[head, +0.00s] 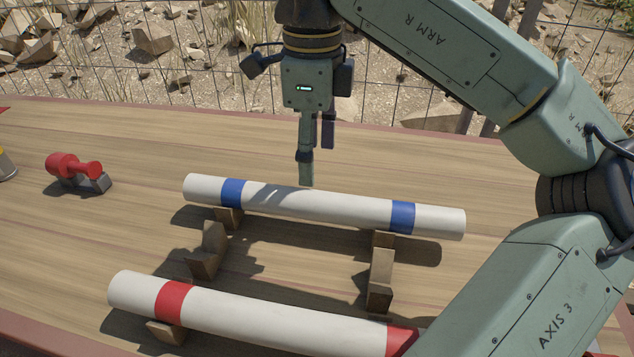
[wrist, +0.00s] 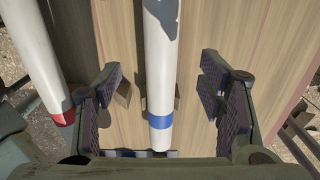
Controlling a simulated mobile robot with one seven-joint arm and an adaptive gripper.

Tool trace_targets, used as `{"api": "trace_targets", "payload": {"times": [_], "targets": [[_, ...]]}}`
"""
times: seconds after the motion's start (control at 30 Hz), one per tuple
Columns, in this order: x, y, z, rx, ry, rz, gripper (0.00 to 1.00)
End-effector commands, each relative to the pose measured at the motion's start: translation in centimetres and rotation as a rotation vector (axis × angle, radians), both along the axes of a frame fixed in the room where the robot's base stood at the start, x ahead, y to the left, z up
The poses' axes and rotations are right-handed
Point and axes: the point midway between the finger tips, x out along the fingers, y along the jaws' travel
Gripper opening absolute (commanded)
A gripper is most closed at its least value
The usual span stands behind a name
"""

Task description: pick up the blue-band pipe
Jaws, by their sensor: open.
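The blue-band pipe (head: 320,207) is white with a blue band near each end. It lies on wooden blocks on the table. My gripper (head: 310,180) points down above the middle of this pipe, close to it in the head view. In the wrist view the blue-band pipe (wrist: 160,80) runs between the two fingers of my gripper (wrist: 165,95), which stand apart on either side of it. The gripper is open and empty. Exact height above the pipe is hard to tell.
A red-band pipe (head: 260,318) lies nearer, partly hidden by my arm; it also shows at left in the wrist view (wrist: 32,60). Wooden blocks (head: 208,250) support the pipes. A wire fence (head: 210,50) runs behind the table.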

Motion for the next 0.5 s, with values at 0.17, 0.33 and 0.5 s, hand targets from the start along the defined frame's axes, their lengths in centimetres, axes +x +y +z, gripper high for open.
{"api": "trace_targets", "payload": {"times": [0.17, 0.33, 0.5], "targets": [[-0.1, -0.1, -2.9, -0.001, 0.004, 0.001, 0.62], [0.0, 0.0, -4.8, -0.001, 0.002, -0.001, 0.62], [0.1, 0.2, -6.0, 0.000, 0.002, 0.000, 0.62]]}}
